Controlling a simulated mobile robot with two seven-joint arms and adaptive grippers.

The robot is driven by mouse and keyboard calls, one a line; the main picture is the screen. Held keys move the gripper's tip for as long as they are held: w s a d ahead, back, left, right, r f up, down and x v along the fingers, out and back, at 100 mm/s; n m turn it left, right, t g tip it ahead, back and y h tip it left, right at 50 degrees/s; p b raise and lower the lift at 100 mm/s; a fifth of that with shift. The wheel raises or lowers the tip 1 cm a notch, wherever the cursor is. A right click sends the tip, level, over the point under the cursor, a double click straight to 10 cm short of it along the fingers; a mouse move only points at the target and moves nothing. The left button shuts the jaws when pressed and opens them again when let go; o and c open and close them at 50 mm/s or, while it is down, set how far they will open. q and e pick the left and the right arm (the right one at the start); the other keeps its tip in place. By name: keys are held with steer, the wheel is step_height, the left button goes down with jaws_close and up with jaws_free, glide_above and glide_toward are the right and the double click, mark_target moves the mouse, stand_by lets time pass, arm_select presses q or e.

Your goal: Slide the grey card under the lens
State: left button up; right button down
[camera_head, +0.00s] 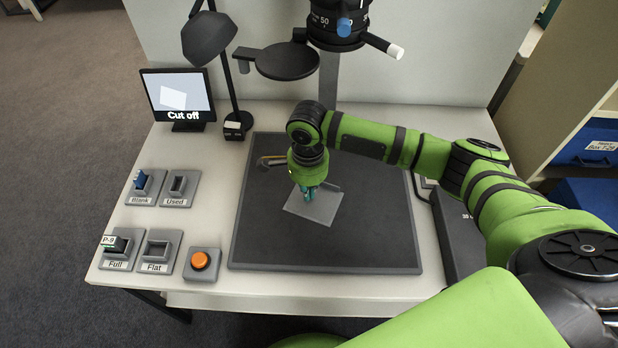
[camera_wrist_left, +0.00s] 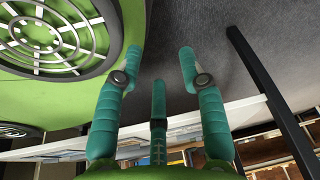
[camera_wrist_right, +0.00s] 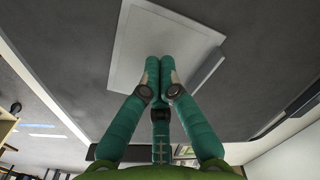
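The lens (camera_head: 338,22) hangs above the mat's back edge. The screen (camera_head: 178,97) reads "Cut off" and shows a tilted white shape at its left. My left gripper (camera_wrist_left: 161,55) is open and empty, away from the table.
A lamp (camera_head: 208,40) and a round dark disc (camera_head: 287,61) stand near the back. Labelled slots, including Full (camera_head: 117,265), and an orange button (camera_head: 200,260) are at the left. A dark box (camera_head: 455,235) borders the mat's right side. The front mat is clear.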

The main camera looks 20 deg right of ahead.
mark_target(322, 192)
steer(key=d, duration=0.1)
steer(key=d+f, duration=0.1)
steer(key=d, duration=0.1)
steer(key=shift+w, duration=0.2)
steer(key=shift+d, duration=0.45)
steer(key=shift+w+r, duration=0.1)
steer(key=shift+r, duration=0.05)
steer(key=w+r+p, duration=0.1)
steer(key=p, duration=0.4)
steer(key=shift+d, duration=0.4)
steer(key=d+p, duration=0.1)
steer(key=p, duration=0.2)
steer(key=shift+w, duration=0.1)
steer(key=p, duration=0.1)
steer(key=d+p, duration=0.1)
steer(key=p, duration=0.1)
steer(key=shift+s+d+f, duration=0.1)
steer(key=shift+s+f, duration=0.25)
steer(key=shift+d+f+p, duration=0.15)
steer(key=shift+p, duration=0.15)
arm_select(q)
steer(key=s+a+r+g, duration=0.1)
steer(key=s+r+g, duration=0.1)
steer(key=s+r, duration=0.7)
steer(key=shift+s+r, duration=0.2)
steer(key=shift+s, duration=0.05)
arm_select(e)
steer(key=shift+s+d+f, duration=0.1)
steer(key=shift+f, duration=0.1)
